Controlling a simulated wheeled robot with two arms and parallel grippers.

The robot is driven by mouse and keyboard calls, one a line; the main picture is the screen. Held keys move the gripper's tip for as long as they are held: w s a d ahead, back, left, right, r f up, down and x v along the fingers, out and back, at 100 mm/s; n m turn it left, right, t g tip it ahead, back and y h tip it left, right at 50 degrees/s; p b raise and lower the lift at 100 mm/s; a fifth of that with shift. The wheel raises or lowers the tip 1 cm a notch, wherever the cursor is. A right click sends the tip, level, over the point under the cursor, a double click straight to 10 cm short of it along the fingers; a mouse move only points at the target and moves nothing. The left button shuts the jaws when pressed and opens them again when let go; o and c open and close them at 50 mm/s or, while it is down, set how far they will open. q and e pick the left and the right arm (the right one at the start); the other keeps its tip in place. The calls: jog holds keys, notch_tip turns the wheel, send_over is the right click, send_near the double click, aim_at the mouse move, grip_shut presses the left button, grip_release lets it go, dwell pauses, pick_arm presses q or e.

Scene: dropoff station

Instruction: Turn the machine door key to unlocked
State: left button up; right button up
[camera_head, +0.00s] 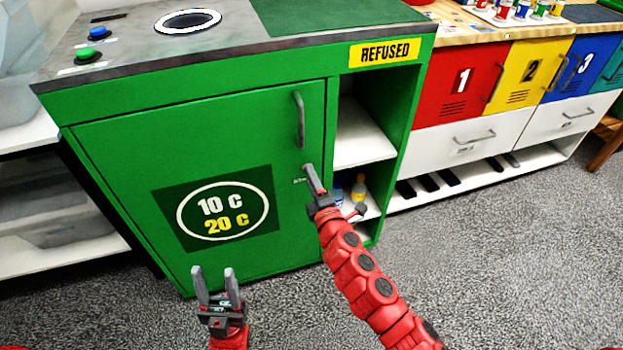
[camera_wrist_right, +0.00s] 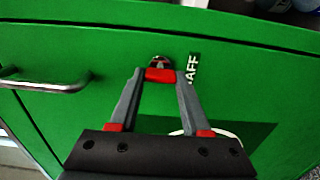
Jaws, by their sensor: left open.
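The green machine door (camera_head: 120,150) is closed, with a dark sign reading "10 C 20 C". In the right wrist view a red key (camera_wrist_right: 160,75) sits at a round lock (camera_wrist_right: 158,60) beside a label ending in "AFF" (camera_wrist_right: 193,69). My right gripper (camera_head: 308,168) is at the door's right side, below the handle, and hides the key in the head view. In the wrist view its fingertips (camera_wrist_right: 160,78) lie against both sides of the key. The key's exact turn is too small to tell. My left gripper (camera_head: 216,270) is open and empty, low in front of the door.
A vertical door handle (camera_head: 300,120) is above the lock; it also shows in the wrist view (camera_wrist_right: 50,84). An open shelf (camera_head: 362,140) under a "REFUSED" label holds small bottles (camera_head: 358,190). The grey floor in front is clear.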

jog(key=o, duration=0.5)
jog(key=shift+c, duration=0.2)
jog(key=shift+s, duration=0.1)
jog(key=p+v, duration=0.1)
jog(key=v, duration=1.6)
